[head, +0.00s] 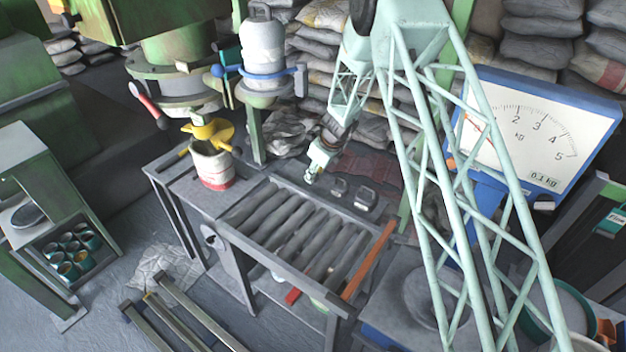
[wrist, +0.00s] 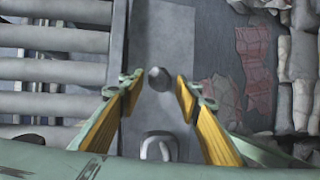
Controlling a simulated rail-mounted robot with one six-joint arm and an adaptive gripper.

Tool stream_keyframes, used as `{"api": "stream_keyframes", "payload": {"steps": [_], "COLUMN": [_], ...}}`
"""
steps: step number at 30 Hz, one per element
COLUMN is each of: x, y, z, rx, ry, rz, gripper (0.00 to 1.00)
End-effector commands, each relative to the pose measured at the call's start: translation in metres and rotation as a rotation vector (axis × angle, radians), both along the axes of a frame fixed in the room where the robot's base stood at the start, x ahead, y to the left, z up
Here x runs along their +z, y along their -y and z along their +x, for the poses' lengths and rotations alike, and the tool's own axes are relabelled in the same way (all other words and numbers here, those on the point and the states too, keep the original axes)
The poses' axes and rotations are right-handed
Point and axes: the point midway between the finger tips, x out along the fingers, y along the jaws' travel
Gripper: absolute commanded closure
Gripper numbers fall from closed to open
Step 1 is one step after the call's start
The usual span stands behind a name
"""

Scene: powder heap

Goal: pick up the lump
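The lump (wrist: 159,78) is a small, dark grey, rounded piece in the wrist view. It appears on a flat grey strip of the bench beside the rollers. My gripper (wrist: 159,90) is open, with one yellow-lined finger on each side of the lump in the picture. Gaps show between the lump and both fingertips. I cannot tell how far above the lump the fingertips are. In the head view my gripper (head: 311,175) points down over the bench behind the rollers. I cannot make out the lump there.
A grey handled piece (wrist: 159,147) lies close to the lump. In the head view two dark handled pieces, a near one (head: 339,188) and a larger one (head: 366,198), sit right of my gripper.

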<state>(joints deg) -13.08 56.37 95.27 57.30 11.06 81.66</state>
Motion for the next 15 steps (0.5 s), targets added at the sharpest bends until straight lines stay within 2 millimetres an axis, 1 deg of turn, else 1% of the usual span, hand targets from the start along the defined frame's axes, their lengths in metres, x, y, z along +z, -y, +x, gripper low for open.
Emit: {"api": "stream_keyframes", "payload": {"steps": [1,6,15], "x": [-0.006,-0.015,-0.017], "y": [-0.001,-0.004,-0.004], "z": [0.001,0.005,0.006], "rx": [0.0,0.0,0.0], "ry": [0.0,0.0,0.0], "rz": [0.0,0.0,0.0], "gripper": [0.69,0.69,0.69]}}
